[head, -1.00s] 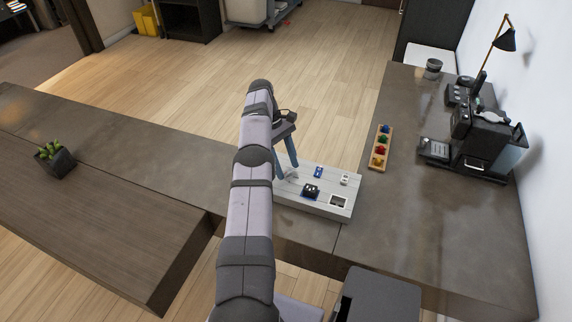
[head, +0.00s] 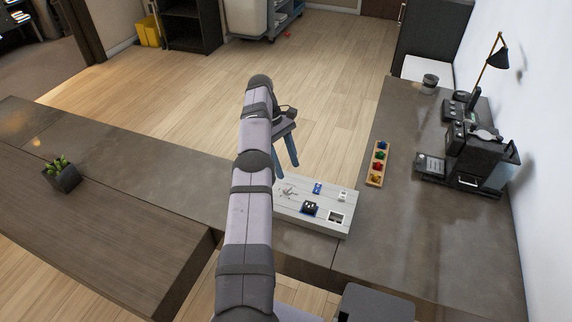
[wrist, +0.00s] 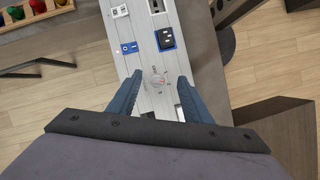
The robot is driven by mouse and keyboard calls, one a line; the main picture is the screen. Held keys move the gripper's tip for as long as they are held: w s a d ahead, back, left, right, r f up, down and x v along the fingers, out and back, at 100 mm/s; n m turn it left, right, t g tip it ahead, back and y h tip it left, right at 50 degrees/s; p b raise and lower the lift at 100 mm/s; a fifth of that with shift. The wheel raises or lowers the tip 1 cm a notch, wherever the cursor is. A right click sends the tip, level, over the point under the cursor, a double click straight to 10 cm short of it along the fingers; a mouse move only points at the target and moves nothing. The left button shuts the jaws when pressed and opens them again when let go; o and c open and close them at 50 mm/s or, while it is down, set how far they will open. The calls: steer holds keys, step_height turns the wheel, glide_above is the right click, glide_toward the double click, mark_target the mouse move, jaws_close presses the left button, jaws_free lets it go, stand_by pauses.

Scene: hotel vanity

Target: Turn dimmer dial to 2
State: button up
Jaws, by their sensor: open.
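The dimmer dial (head: 287,191) is a small pale knob with faint markings around it, at the left end of a light grey panel (head: 318,222). It also shows in the wrist view as a pale round knob (wrist: 155,78). Its pointer and numbers are too small to read. My gripper (head: 288,172) is open and empty, above the panel near the dial. In the wrist view, the blue fingers of my gripper (wrist: 160,76) stand either side of the dial, apart from it.
The panel also bears a blue rocker switch (head: 317,188), a black socket on blue (head: 310,208), a white switch (head: 342,196) and a square outlet (head: 336,218). A wooden tray (head: 370,178) of coloured knobs and a coffee machine (head: 472,155) stand to the right.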

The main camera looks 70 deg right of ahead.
steer(key=shift+r+p, duration=0.35)
steer(key=shift+r, duration=0.3)
